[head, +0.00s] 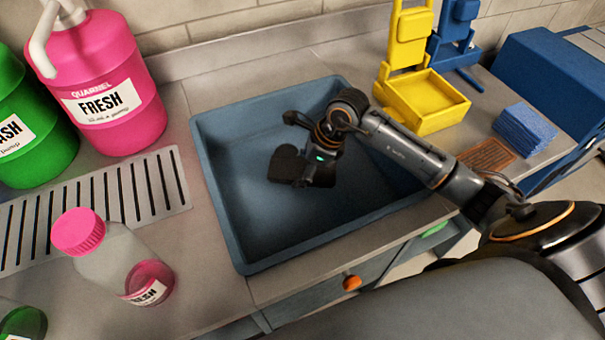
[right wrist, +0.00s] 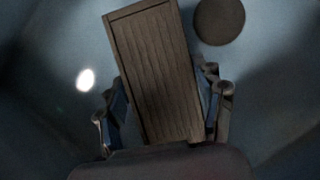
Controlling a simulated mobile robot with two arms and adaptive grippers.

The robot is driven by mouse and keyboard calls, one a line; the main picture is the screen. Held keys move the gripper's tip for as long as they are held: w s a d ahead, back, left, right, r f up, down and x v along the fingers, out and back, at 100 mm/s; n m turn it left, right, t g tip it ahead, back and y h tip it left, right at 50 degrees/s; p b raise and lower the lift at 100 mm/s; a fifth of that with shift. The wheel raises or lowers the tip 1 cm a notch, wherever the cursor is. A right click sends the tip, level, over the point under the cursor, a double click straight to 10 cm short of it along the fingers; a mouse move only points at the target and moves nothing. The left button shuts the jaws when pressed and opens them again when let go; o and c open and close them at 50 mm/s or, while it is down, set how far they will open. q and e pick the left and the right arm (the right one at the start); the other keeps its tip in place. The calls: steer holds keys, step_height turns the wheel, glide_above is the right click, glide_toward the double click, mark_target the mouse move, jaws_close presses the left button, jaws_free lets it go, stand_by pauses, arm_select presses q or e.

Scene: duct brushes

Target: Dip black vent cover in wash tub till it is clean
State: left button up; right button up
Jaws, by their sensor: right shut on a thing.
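The vent cover (right wrist: 155,75) shows in the right wrist view as a dark, grey-brown slatted panel, slightly tilted, standing out between the fingers. My right gripper (right wrist: 163,110) is shut on it, with a finger along each side. I cannot tell the liquid level or whether the cover touches the tub floor. My left gripper is not in view.
A dark round disc (right wrist: 219,20) lies beyond the cover. Left of the tub are a slotted drain grate (head: 95,205), a pink FRESH jug (head: 115,120), a green jug (head: 30,150) and a pink-capped bottle (head: 110,260). A yellow holder (head: 425,100) and blue cloths (head: 525,128) stand right.

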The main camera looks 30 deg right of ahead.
steer(key=shift+r, duration=0.15)
step_height(320, 180, up, 15)
steer(key=p, duration=0.9)
steer(key=shift+r, duration=0.15)
stand_by(0.3)
stand_by(2.0)
step_height(320, 180, up, 4)
steer(key=p, duration=0.2)
glide_above(302, 171)
steer(key=shift+s, duration=0.1)
stand_by(0.5)
